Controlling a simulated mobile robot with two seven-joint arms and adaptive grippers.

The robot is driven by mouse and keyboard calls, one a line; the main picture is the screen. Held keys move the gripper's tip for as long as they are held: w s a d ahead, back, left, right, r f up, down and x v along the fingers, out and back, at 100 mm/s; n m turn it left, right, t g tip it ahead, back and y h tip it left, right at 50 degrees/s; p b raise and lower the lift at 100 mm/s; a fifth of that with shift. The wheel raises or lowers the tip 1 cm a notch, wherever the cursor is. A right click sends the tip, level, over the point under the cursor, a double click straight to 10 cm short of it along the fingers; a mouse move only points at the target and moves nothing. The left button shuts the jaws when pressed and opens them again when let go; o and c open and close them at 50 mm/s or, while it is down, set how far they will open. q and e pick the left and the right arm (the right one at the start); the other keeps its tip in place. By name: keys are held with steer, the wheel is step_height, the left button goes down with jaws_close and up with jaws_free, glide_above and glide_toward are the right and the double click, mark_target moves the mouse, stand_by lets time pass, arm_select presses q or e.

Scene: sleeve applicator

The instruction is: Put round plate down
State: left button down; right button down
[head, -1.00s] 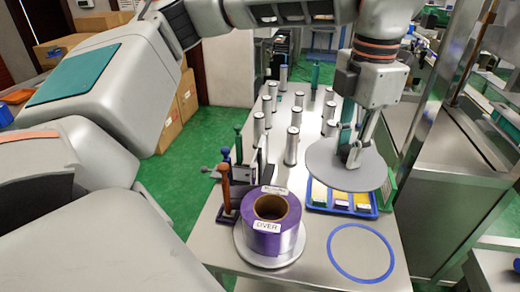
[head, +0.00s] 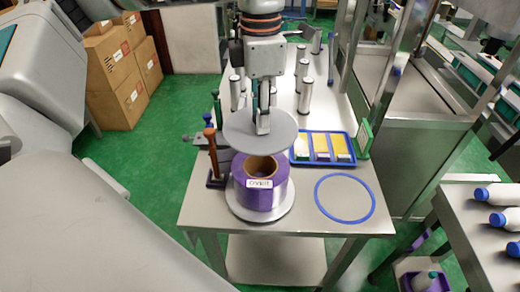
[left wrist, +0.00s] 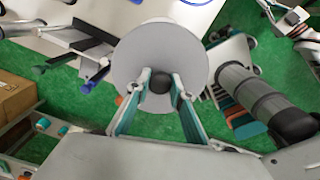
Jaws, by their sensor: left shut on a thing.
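The round plate (head: 237,127) is a flat grey disc with a dark knob in its middle. My left gripper (head: 262,127) is shut on that knob and holds the plate in the air. In the head view the plate overlaps the back of the purple roll (head: 261,199); its exact height above the table is hard to tell. In the left wrist view the plate (left wrist: 150,40) lies in front of the fingers (left wrist: 158,85), which close around the knob. My right gripper is not in view.
The purple roll sits on a round base (head: 284,207) on the metal table (head: 205,210). An empty blue ring (head: 345,198) marks the table to its right. A blue tray (head: 298,157) with yellow packs lies behind the ring. Tools stand left; metal cylinders stand behind.

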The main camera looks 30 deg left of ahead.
arm_select(q)
step_height(320, 180, down, 9)
steer(key=shift+f, duration=0.2)
stand_by(0.3)
steer(key=shift+f+b, duration=0.55)
steer(key=shift+f, duration=0.05)
steer(key=c, duration=1.8)
jaws_free()
steer(key=shift+o, duration=0.2)
